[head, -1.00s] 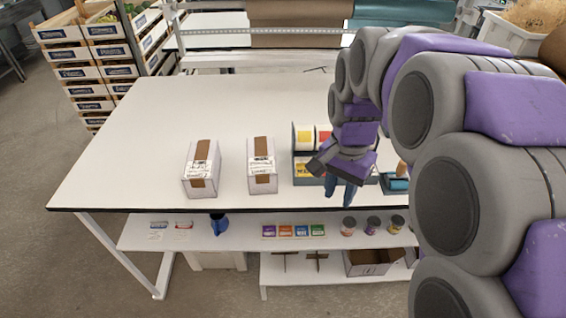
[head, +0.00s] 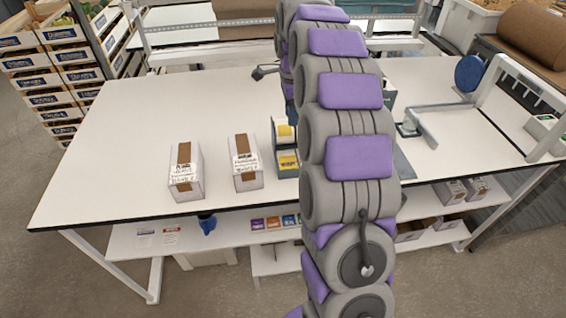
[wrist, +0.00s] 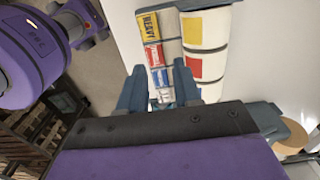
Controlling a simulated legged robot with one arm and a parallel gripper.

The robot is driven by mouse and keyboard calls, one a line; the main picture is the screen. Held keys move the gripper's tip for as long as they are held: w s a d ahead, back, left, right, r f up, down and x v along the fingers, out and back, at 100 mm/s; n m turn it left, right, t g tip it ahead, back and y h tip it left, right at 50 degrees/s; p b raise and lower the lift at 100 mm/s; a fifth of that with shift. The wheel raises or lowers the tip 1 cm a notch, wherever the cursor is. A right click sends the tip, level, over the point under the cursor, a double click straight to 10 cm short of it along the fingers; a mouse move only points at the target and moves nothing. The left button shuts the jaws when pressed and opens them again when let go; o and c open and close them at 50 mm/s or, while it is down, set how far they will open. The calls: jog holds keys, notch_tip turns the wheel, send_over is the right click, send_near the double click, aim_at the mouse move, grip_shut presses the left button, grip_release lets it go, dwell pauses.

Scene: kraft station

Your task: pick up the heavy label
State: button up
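The heavy label is a yellow tile with dark "HEAVY" lettering (wrist: 150,23) at the top of a column of labels in the wrist view. Red and blue-white labels sit below it in the blue-grey rack (wrist: 220,12). The two fingers of my gripper (wrist: 158,90) are apart, pointing toward the rack, with the lower labels showing between them. Nothing is visibly held. In the head view the rack (head: 276,142) stands on the white table, mostly hidden behind my arm, with a yellow label (head: 288,162) at its front. My gripper is hidden there.
Two taped boxes (head: 186,180) (head: 247,172) stand left of the rack on the white table (head: 130,130). Rolls with yellow (wrist: 192,25) and red (wrist: 193,67) patches adjoin the labels. A grey stand with a blue disc (head: 469,73) is at right. The table's left side is clear.

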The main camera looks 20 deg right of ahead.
jog(key=b, duration=0.2)
send_over(292, 159)
jog(key=a, duration=0.1)
notch_tip(292, 159, down, 10)
jog(key=shift+w+f, duration=0.1)
jog(key=shift+w, duration=0.05)
jog(key=f+b, duration=0.1)
jog(key=f, duration=0.1)
jog(key=d+f+b, duration=0.1)
jog(key=f, duration=0.2)
jog(key=shift+a+f, duration=0.1)
jog(key=shift+f, duration=0.2)
jog(key=shift+s+a+r, duration=0.1)
jog(key=shift+s, duration=0.1)
jog(key=shift+c, duration=0.4)
grip_shut()
